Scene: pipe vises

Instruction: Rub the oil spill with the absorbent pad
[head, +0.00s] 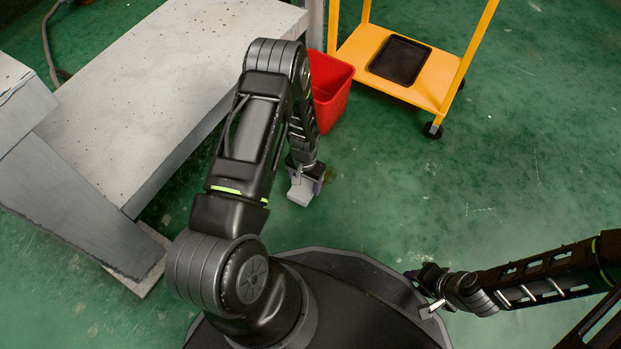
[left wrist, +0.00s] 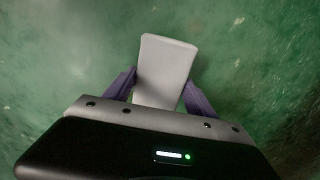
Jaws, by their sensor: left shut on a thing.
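The absorbent pad (head: 300,193) is a pale grey block low over the green floor, right of the grey bench. My left gripper (head: 305,180) is shut on it. In the left wrist view the pad (left wrist: 166,62) sticks out between the two purple fingers of the left gripper (left wrist: 158,92). A faint brownish patch (head: 329,174) on the floor just right of the gripper may be the oil spill; most of it is hidden or too faint to outline. I cannot tell whether the pad touches the floor. My right gripper (head: 428,288) is low at the right, its fingers unclear.
A red bin (head: 330,88) stands just beyond the left gripper. A yellow cart (head: 412,88) with a black tray (head: 400,59) stands at the back. The grey bench (head: 150,105) fills the left side. The green floor (head: 500,170) at the right is clear.

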